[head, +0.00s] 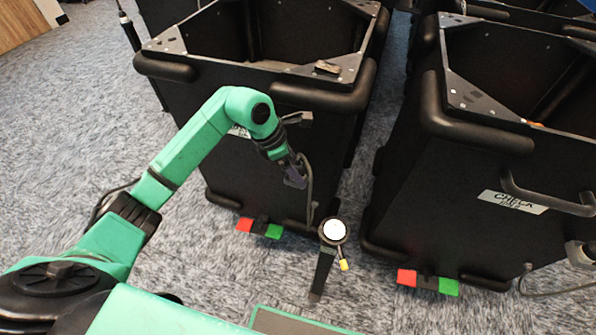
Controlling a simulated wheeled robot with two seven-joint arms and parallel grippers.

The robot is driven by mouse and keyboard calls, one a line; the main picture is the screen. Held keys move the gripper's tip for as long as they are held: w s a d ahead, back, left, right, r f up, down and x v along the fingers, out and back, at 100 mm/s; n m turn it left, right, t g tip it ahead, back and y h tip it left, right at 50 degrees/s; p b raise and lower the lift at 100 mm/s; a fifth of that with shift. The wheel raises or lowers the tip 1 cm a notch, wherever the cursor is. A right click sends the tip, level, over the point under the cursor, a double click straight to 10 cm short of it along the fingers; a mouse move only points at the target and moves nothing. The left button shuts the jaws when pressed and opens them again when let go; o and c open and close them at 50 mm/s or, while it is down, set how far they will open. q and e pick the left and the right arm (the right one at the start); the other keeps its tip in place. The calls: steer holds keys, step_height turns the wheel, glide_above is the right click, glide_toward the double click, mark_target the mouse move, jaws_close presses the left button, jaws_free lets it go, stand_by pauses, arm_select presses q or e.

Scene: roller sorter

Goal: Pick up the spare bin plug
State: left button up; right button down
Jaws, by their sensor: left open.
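I cannot tell for certain which thing is the spare bin plug. A small grey-brown block (327,67) lies on the metal corner plate of the left black bin (283,142). A grey fitting (299,118) with a dark cable (310,190) hanging down shows at that bin's front, partly behind my arm. My left gripper (294,180) is open, pointing down in front of the left bin, close beside the cable. It is below the block and apart from it. Whether it touches the cable is unclear. My right gripper is out of view.
A second black bin (440,190) with a CHECK label stands at right. A grey fitting (580,254) with a cable shows at its side. Red and green pedals sit below both bins. A black post (322,272) with a white round top stands between them. Grey carpet is clear at left.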

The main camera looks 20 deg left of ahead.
mark_target(298, 165)
arm_select(q)
steer(key=shift+r, duration=0.1)
jaws_close()
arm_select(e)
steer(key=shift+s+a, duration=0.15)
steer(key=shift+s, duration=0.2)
arm_select(q)
steer(key=shift+r, duration=0.1)
